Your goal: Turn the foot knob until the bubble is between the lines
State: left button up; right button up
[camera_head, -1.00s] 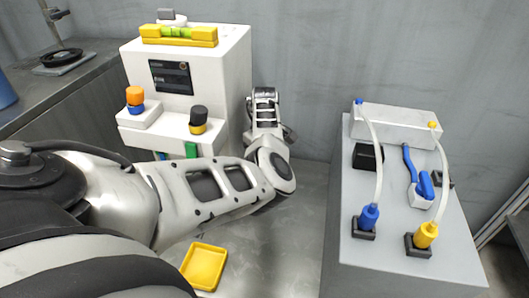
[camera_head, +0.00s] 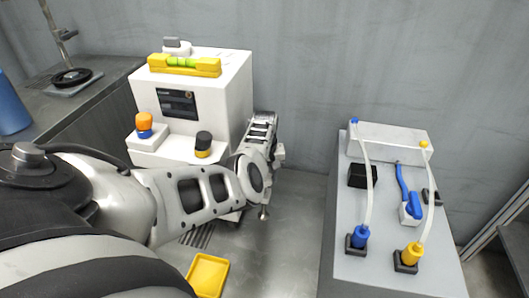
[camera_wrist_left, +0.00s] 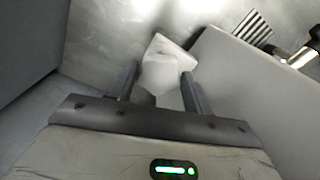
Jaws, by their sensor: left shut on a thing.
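The white machine (camera_head: 224,105) stands left of centre in the head view. On its top sits a yellow spirit level (camera_head: 158,67) with a green vial (camera_head: 184,63); the bubble's place against the lines is too small to tell. My left arm reaches across to the machine's lower right side, and its fingers cannot be made out there. In the left wrist view my left gripper (camera_wrist_left: 160,78) is shut on a pale, blocky piece (camera_wrist_left: 165,52), apparently the foot knob, beside a pale panel. My right gripper is in neither view.
An orange-and-blue knob (camera_head: 144,124) and a black-and-yellow knob (camera_head: 203,144) are on the machine's front. A yellow tray (camera_head: 208,272) lies in front. A grey bench (camera_head: 352,255) with blue and yellow plugs stands right. Floor between is open.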

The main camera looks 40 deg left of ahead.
pick_arm(q)
jog(key=m+p, duration=0.1)
jog(key=m, duration=0.3)
jog(key=shift+s, duration=0.1)
jog(key=shift+m+p, duration=0.3)
jog(key=shift+m, duration=0.1)
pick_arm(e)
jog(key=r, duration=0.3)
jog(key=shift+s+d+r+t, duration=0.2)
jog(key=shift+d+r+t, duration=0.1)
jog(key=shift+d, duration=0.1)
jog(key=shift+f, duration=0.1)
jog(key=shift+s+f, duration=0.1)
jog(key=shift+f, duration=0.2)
pick_arm(q)
jog(key=o, duration=0.9)
jog(key=shift+d, duration=0.1)
jog(key=shift+o, duration=0.4)
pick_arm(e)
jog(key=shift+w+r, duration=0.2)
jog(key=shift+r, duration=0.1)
